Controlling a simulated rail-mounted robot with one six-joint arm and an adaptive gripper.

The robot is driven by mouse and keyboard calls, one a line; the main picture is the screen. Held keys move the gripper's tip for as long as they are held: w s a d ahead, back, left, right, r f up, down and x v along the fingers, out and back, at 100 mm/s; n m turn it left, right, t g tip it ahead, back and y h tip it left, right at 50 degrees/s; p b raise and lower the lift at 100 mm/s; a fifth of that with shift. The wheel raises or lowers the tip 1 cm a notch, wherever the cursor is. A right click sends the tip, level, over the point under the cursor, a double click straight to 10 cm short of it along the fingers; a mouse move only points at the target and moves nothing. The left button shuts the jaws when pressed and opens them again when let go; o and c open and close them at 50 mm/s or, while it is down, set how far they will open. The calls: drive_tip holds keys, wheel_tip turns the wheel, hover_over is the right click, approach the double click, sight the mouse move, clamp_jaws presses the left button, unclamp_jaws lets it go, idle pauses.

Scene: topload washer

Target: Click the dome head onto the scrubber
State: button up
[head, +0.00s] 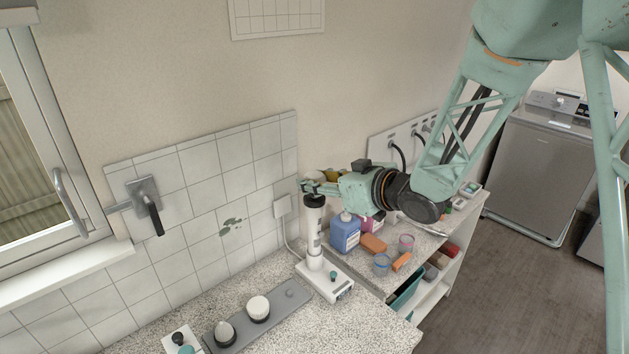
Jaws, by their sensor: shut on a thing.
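The scrubber (313,238) is a white upright handle with a dark band near its top. Its lower end is at a white dock (324,281) on the counter; I cannot tell whether it touches. My gripper (311,188) comes in from the right and is shut on the scrubber's top end. The fingers hide that end. Two round heads with dark bases are on a grey tray (291,293) at the front: a wide white one (258,308) and a smaller, rounded pale one (225,332). Which is the dome head is hard to tell.
A blue bottle (345,233), orange blocks (373,244) and cups (382,264) crowd the shelf to the right. A white block with dark knobs (181,340) is at the front left. A tiled wall (213,190) stands close behind. A washer (545,170) is far right.

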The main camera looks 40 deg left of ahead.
drive_tip(key=shift+f+b, duration=0.55)
drive_tip(key=shift+f, duration=0.2)
drive_tip(key=o, duration=0.9)
drive_tip(key=shift+d+r, duration=0.1)
drive_tip(key=v, duration=1.1)
drive_tip(key=shift+d, duration=0.35)
drive_tip(key=shift+s+r, duration=0.1)
drive_tip(key=shift+r, duration=0.05)
